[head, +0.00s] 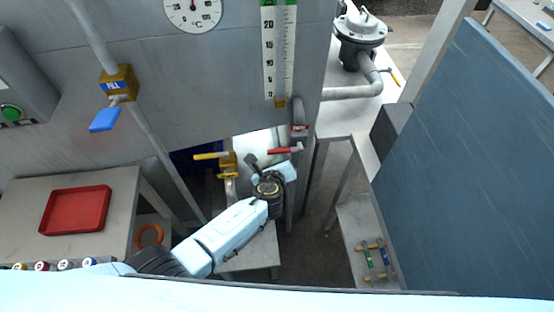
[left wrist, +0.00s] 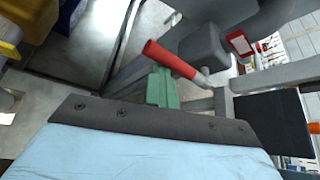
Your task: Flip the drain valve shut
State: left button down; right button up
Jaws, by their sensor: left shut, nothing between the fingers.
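The drain valve's red lever (head: 285,150) sticks out sideways to the left from the grey pipe (head: 299,108) at the tank's lower right. A small red label (head: 300,127) is just above it. In the left wrist view the red lever (left wrist: 170,58) slants across the upper middle, with its metal end at the right. A green piece (left wrist: 165,88) shows below it. My left gripper (head: 256,166) is shut and empty, just below and left of the lever. Whether it touches the lever cannot be told. My right gripper is not in view.
A yellow-handled valve (head: 211,156) sits close to the left of my gripper. The blue fill valve lever (head: 104,119) is on the upper left pipe. A red tray (head: 75,210) lies on the left bench. A blue panel (head: 470,150) stands at the right.

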pick_arm(q)
jog(key=shift+w+r, duration=0.15)
jog(key=shift+r, duration=0.1)
notch_tip(320, 180, down, 5)
jog(key=b, duration=0.4)
jog(key=d+p+v, duration=0.2)
jog(key=p+v, duration=0.1)
jog(key=v, duration=0.8)
jog(key=shift+d+r+p, duration=0.2)
jog(key=shift+r+p, duration=0.15)
jog(key=shift+p, duration=0.05)
jog(key=shift+w, duration=0.15)
